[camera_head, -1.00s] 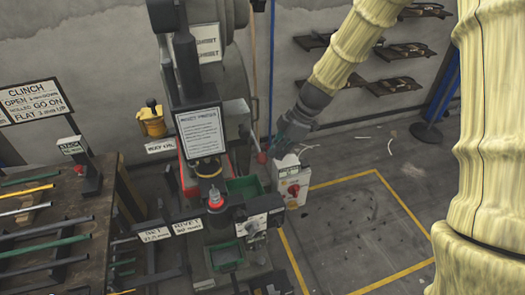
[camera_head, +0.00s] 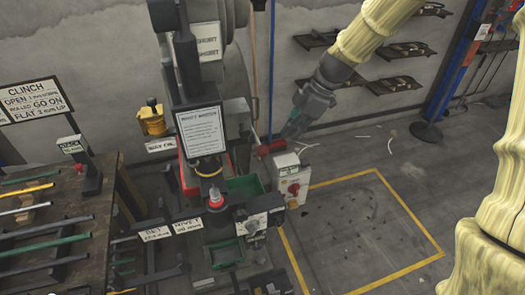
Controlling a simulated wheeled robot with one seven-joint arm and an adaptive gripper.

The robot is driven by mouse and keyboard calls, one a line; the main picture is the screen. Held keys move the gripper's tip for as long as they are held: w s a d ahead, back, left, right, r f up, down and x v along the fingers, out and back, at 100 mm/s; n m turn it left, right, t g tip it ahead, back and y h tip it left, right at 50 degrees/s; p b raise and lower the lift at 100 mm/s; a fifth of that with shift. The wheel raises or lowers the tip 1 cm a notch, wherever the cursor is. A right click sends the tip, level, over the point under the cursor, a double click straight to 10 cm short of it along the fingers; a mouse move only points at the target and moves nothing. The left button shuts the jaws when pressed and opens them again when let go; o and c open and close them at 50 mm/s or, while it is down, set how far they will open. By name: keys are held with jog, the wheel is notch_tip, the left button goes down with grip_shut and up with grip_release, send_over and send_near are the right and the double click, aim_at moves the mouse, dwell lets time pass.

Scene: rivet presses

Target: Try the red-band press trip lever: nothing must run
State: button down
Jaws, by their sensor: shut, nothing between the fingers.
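The rivet press (camera_head: 195,65) stands at centre with a notice sheet (camera_head: 200,132) on its front and a red part (camera_head: 188,178) behind its lower tooling. A thin lever (camera_head: 253,136) slants down on its right side to a red end. My gripper (camera_head: 287,136) is shut and empty, just right of and above that red end; I cannot tell whether they touch. A pale switch box (camera_head: 289,178) with a red knob (camera_head: 293,188) stands below my gripper, with a red piece (camera_head: 277,145) at its top.
A workbench (camera_head: 65,230) with coloured rods and a clinch sign (camera_head: 36,100) is at left. A green bin (camera_head: 245,187) sits beside the press. Shelves (camera_head: 400,52) line the back wall.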

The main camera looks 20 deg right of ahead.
jog(key=shift+v, duration=1.85)
jog(key=s+a+f+m+h, duration=0.15)
jog(key=s+f+m, duration=0.35)
jog(key=f, duration=0.9)
jog(key=s+f+m+h, duration=0.35)
jog(key=s+f, duration=0.35)
jog(key=f, duration=0.7)
jog(key=s+a+f+m, duration=0.2)
jog(key=s+f+m, duration=0.2)
jog(key=s+f, duration=0.3)
jog(key=s+a+f+m, duration=0.1)
jog(key=s+f+m, duration=0.3)
jog(key=s, duration=1.2)
notch_tip(320, 180, down, 3)
jog(key=shift+a+f+g, duration=0.2)
jog(key=shift+a+g, duration=0.15)
jog(key=shift+g, duration=0.05)
